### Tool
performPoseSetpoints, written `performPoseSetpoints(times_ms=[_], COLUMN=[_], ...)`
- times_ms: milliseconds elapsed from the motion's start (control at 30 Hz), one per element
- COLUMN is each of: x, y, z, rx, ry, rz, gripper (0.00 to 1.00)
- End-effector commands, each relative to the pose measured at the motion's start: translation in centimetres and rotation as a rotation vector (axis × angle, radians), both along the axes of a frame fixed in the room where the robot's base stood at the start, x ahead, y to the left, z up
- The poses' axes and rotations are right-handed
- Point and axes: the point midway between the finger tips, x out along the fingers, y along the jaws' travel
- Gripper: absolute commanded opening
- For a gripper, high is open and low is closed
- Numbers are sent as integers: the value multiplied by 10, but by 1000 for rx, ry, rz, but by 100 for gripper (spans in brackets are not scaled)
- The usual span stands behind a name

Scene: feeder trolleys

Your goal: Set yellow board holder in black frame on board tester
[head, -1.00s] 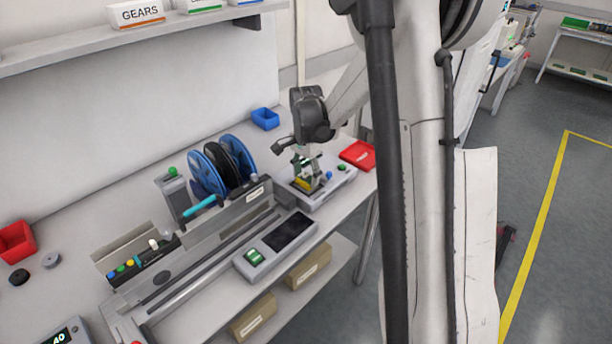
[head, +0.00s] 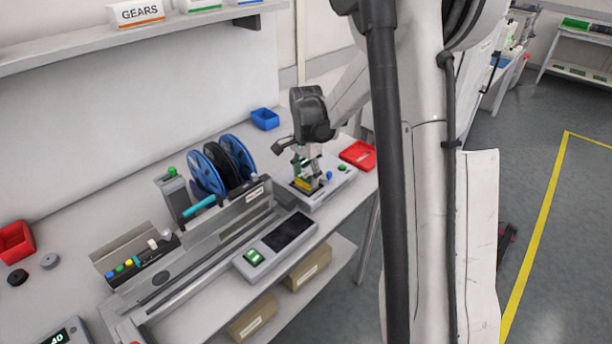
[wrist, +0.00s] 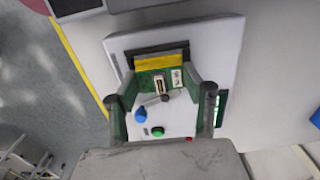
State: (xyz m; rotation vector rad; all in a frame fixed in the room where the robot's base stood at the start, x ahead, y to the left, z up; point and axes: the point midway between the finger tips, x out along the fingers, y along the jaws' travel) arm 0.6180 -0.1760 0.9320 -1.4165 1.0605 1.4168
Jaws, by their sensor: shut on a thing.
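The yellow board holder (wrist: 160,62) carries a green circuit board (wrist: 150,80). My gripper (wrist: 160,100) is shut on the board holder, with one finger on each side of it in the wrist view. The board tester (wrist: 120,42) is a pale grey unit with a blue knob and a green button; in the head view the board tester (head: 340,181) stands at the right end of the bench. The black frame (wrist: 140,52) shows as dark edges around the holder. The holder (head: 304,184) is low over the frame; I cannot tell whether it is fully seated.
A red tray (head: 358,155) lies right of the tester and a blue bin (head: 265,118) behind it. Blue and black reels (head: 222,165) stand to the left. A grey device with a dark screen (head: 276,245) sits in front, near the bench edge.

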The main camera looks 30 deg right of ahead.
Motion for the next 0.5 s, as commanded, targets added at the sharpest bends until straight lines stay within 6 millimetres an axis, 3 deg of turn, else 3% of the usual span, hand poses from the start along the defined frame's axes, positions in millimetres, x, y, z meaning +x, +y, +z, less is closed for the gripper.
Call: performPoseSetpoints(times_ms=[500], x=[0], y=[0], z=[-7], rx=[0], ry=[0], rz=[0], gripper=[16])
